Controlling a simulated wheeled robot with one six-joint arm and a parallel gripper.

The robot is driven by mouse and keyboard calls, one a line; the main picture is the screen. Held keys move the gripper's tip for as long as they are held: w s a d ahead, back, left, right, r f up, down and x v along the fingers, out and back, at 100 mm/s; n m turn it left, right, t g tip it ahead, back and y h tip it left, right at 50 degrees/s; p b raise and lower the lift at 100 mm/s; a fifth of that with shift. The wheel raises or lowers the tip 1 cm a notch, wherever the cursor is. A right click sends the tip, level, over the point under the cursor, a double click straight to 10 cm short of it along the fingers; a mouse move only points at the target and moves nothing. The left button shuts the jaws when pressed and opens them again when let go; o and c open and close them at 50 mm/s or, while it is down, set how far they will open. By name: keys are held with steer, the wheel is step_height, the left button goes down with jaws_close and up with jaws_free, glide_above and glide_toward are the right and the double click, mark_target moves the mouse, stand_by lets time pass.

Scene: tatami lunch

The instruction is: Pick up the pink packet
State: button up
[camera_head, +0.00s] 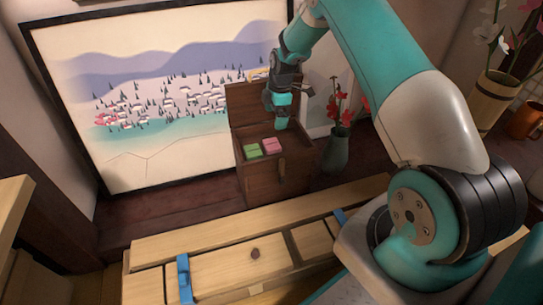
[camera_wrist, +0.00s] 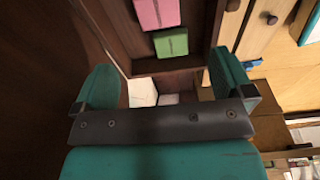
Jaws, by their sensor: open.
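The pink packet (camera_head: 272,145) lies in the top compartment of a dark wooden box (camera_head: 257,184), to the right of a green packet (camera_head: 253,151). In the wrist view the pink packet (camera_wrist: 157,12) is at the top edge, partly cut off, with the green packet (camera_wrist: 171,42) just below it. My gripper (camera_head: 283,119) is above the box, near its right side. In the wrist view my gripper (camera_wrist: 164,78) has its two fingers wide apart with nothing held between them. White objects (camera_wrist: 143,92) show deeper between the fingers.
The box's raised lid (camera_head: 246,104) stands behind the packets. A vase with red flowers (camera_head: 336,150) stands close to the right of the box. A large framed picture (camera_head: 150,100) leans behind. A wooden bench (camera_head: 220,262) with blue clamps is in front.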

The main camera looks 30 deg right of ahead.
mark_target(272, 144)
steer(key=f+b, duration=0.2)
steer(key=f, duration=0.2)
steer(key=f+b, duration=0.2)
steer(key=f, duration=0.2)
steer(key=a+f+b, duration=0.1)
steer(key=f+b, duration=0.1)
steer(key=f, duration=0.2)
steer(key=shift+w+f, duration=0.2)
steer(key=shift+w, duration=0.05)
steer(key=shift+c, duration=0.2)
steer(key=c, duration=1)
